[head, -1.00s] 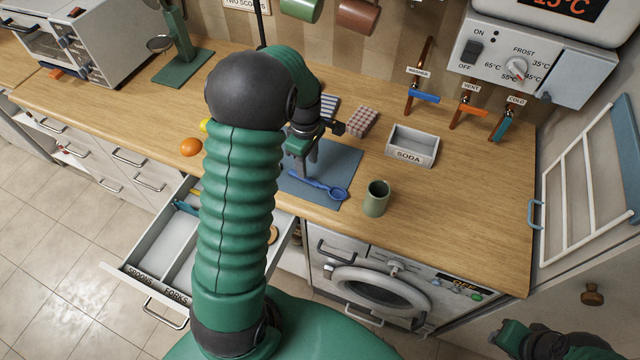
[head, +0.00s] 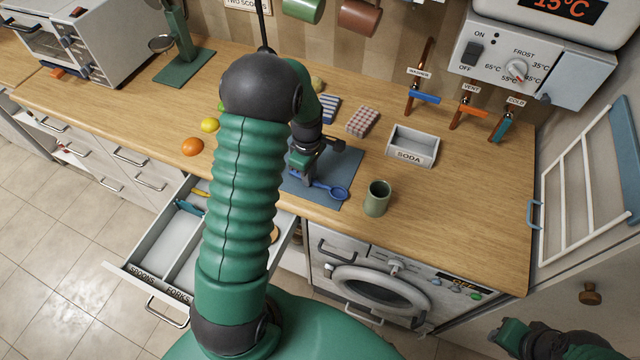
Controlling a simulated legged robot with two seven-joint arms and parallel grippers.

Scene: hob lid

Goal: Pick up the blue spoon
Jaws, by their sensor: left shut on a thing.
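The blue spoon (head: 338,193) lies over the blue-grey mat (head: 349,161) on the wooden counter, its bowl toward the right. My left gripper (head: 307,180) reaches down over the mat and is shut on the spoon's handle. The gripper and arm hide part of the handle. I cannot tell whether the spoon still touches the mat. My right gripper (head: 508,340) is at the lower right, away from the counter; its fingers are too unclear to read.
A green cup (head: 377,198) stands just right of the spoon. Behind are a SODA box (head: 413,147) and folded checked cloth (head: 362,122). An open drawer (head: 150,262) juts out at lower left. An orange (head: 192,147) and lemon (head: 210,125) lie left of my arm.

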